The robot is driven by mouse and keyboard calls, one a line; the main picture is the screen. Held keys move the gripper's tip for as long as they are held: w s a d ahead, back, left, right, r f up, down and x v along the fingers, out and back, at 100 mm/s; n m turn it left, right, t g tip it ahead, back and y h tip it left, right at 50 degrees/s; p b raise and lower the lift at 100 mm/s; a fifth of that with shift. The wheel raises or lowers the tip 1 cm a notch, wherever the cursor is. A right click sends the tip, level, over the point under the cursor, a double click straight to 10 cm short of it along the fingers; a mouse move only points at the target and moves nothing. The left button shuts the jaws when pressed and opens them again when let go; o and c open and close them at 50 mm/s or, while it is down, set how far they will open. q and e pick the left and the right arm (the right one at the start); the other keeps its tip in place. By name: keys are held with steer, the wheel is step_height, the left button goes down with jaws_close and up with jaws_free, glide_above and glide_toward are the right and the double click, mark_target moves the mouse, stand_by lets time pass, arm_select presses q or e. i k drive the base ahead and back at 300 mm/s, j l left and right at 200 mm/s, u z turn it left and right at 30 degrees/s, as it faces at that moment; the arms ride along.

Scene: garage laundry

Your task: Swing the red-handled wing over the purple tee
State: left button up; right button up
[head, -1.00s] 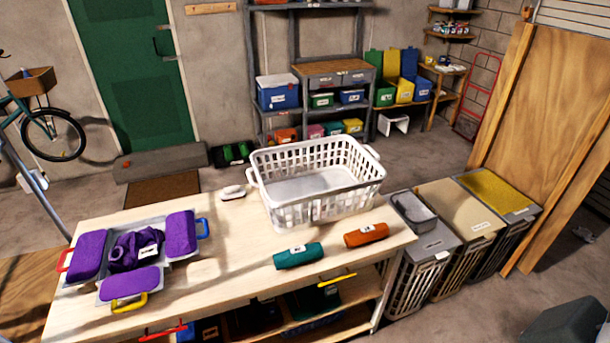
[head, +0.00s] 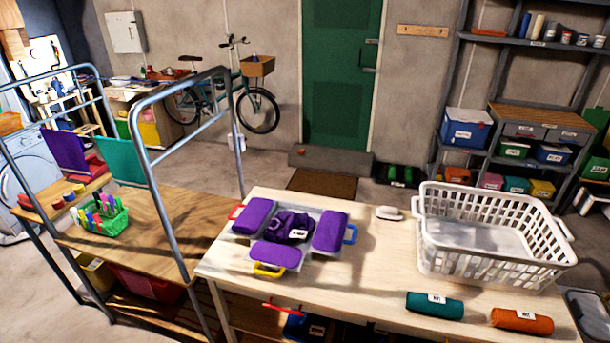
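The purple tee (head: 291,226) lies bunched with a white tag in the middle of a grey folding board (head: 291,245) on the wooden table. The board's purple-padded wings lie flat around the tee. The red-handled wing (head: 254,215) is on the left, its red handle (head: 236,211) at the outer edge. The blue-handled wing (head: 330,231) is on the right and the yellow-handled wing (head: 276,255) is at the front. None of the wings covers the tee. Neither of my grippers shows in the head view.
A white basket (head: 490,240), a teal roll (head: 434,305), an orange roll (head: 522,321) and a small white object (head: 389,213) are on the table (head: 370,285). A metal-framed bench (head: 150,225) with a green basket (head: 100,220) stands left. Table surface before the board is clear.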

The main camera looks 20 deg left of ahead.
mark_target(247, 224)
steer(key=i+u, duration=0.3)
steer(key=i, duration=1.3)
steer(key=i+l+u, duration=0.1)
steer(key=i+u, duration=0.4)
steer(key=i+l+u, duration=0.45)
steer(key=i, duration=0.15)
steer(key=i+l+u, duration=0.7)
steer(key=u, duration=0.15)
steer(key=i+l+u, duration=0.1)
steer(key=l+u, duration=0.25)
steer(key=i+l+u, duration=0.1)
steer(key=l+u, duration=0.6)
steer(key=i+l, duration=0.05)
